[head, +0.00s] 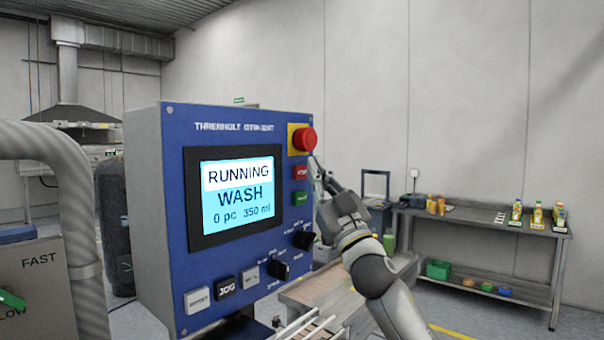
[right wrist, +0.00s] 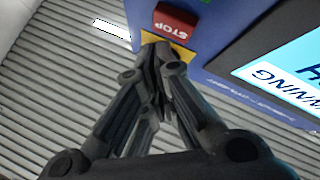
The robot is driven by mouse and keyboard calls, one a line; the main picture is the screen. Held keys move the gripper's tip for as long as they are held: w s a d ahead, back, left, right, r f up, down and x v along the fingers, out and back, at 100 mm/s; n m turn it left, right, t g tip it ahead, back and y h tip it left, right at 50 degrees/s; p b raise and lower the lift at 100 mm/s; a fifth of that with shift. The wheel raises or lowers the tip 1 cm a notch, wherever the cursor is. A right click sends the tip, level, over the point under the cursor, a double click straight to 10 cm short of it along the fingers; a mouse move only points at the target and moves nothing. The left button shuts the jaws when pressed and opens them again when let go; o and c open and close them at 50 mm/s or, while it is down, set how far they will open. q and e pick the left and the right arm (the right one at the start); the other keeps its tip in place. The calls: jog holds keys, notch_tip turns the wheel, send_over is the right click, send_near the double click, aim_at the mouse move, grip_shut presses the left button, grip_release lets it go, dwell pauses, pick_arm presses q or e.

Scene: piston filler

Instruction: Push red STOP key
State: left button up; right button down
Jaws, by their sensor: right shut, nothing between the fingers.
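The red STOP key (head: 300,172) is on the right side of the blue control panel (head: 175,200), below a red mushroom button (head: 305,139) on a yellow plate and above a green key (head: 300,198). In the right wrist view the STOP key (right wrist: 176,22) shows upside down, just beyond my fingertips. My right gripper (head: 316,163) is shut and empty, right beside the key. In the wrist view its fingertips (right wrist: 164,52) overlap the yellow plate (right wrist: 182,50); I cannot tell whether they touch anything. My left gripper is not in view.
The panel screen (head: 238,190) reads RUNNING, WASH, 0 pc, 350 ml. Black knobs (head: 279,270) and lower keys sit below it. A bench (head: 480,224) with bottles stands at the right wall.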

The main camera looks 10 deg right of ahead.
jog(key=shift+w, duration=0.1)
jog(key=shift+w+a, duration=0.25)
jog(key=shift+a, duration=0.05)
jog(key=shift+w+a, duration=0.2)
jog(key=shift+w, duration=0.1)
dwell(1.0)
jog(key=shift+s+d, duration=0.5)
jog(key=shift+s, duration=0.15)
dwell(0.3)
jog(key=s+d+p, duration=0.1)
jog(key=s, duration=0.1)
jog(key=s+d, duration=0.2)
jog(key=shift+p, duration=0.35)
